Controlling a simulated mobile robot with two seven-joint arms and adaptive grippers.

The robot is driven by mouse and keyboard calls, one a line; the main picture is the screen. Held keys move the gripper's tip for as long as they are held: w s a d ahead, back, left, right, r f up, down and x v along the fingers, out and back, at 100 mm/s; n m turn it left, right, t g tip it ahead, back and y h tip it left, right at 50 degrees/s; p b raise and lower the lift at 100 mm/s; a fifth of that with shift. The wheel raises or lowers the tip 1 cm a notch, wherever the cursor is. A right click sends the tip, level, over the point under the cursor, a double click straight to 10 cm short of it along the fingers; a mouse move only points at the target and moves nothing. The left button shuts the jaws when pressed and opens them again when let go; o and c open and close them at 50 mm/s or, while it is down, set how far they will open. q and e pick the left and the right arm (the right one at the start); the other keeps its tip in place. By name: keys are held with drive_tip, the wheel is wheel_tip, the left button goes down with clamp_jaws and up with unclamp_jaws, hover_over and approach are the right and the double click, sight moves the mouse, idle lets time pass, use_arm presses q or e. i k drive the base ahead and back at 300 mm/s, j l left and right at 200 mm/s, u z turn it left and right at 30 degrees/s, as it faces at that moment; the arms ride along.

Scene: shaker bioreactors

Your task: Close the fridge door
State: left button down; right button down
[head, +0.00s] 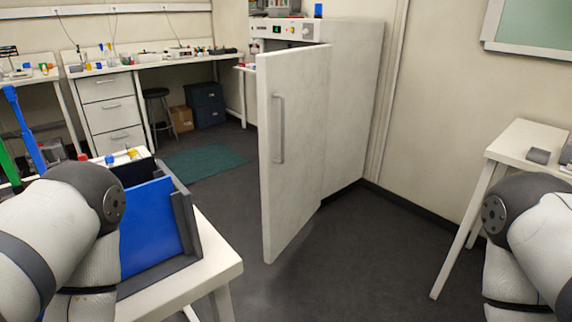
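The fridge (352,110) is a tall white cabinet against the wall, right of the picture's middle, with a control panel along its top front. Its white door (305,150) stands open and swung out toward me, with a vertical grey handle (278,128) on the face I see. The door hides the fridge's inside. My two arms show at the lower left and lower right corners. Neither gripper is in view, and nothing of mine touches the door.
A white table (208,268) with a blue panel (150,228) in a dark holder stands at the lower left. Another white table (520,143) stands at the right. Benches (150,66) line the back wall. Dark floor (350,255) is clear before the door.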

sight(293, 85)
drive_tip(key=i+l+u, duration=0.1)
drive_tip(key=l, duration=0.25)
drive_tip(key=i+l+u, duration=0.1)
drive_tip(key=l, duration=0.25)
drive_tip(key=i+l+u, duration=0.1)
drive_tip(key=l, duration=0.3)
drive_tip(key=i+l+u, duration=0.1)
drive_tip(key=l, duration=0.3)
drive_tip(key=i+l+u, duration=0.15)
drive_tip(key=i+l, duration=0.2)
drive_tip(key=i+l+u, duration=0.2)
drive_tip(key=i+l, duration=0.15)
drive_tip(key=i+l+u, duration=0.15)
drive_tip(key=i+l, duration=0.15)
drive_tip(key=l, duration=0.25)
